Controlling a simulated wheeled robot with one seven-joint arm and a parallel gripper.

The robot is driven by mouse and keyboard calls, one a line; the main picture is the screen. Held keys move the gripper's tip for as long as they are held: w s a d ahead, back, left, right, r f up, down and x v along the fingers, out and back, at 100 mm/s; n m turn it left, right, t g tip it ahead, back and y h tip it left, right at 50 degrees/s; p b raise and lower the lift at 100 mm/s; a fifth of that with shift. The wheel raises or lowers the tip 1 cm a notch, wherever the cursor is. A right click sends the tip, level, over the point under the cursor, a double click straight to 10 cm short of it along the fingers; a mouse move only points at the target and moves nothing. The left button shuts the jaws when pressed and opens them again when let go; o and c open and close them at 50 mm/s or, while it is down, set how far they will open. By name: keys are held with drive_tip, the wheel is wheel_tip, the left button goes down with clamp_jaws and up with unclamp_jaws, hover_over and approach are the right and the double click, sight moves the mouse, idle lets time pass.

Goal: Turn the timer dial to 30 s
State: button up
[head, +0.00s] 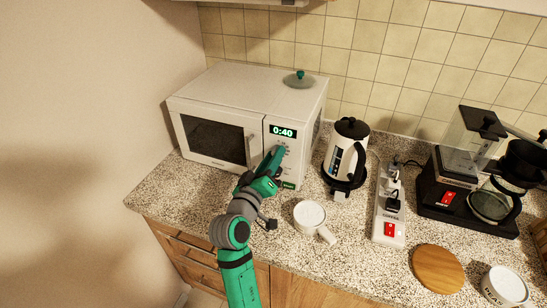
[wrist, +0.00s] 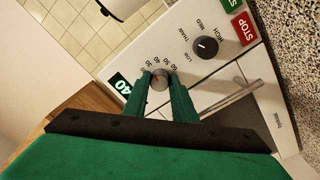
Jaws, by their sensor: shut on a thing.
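The white microwave (head: 205,92) stands on the counter, its door closed and its green display (head: 283,132) reading 0:40. In the wrist view the timer dial (wrist: 159,84) is a grey round knob with numbers around it, next to the display (wrist: 120,84), whose visible part reads 40. My gripper (wrist: 160,82) is shut on the timer dial, one green finger on each side of it. In the head view my gripper (head: 274,160) reaches the microwave's control panel and hides the dial.
The power level knob (wrist: 206,47), the red STOP button (wrist: 244,27) and the door handle (wrist: 232,97) are close to the dial. A white mug (head: 309,214), a kettle (head: 346,150) and a power strip (head: 389,212) stand to the right on the counter.

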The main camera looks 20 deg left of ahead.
drive_tip(key=shift+n, duration=1.2)
drive_tip(key=o, duration=1)
drive_tip(key=shift+o, duration=0.2)
drive_tip(key=shift+s, duration=0.1)
drive_tip(key=s, duration=1)
drive_tip(key=shift+s+a+f, duration=0.2)
drive_tip(key=shift+s+a, duration=0.05)
drive_tip(key=shift+s, duration=0.05)
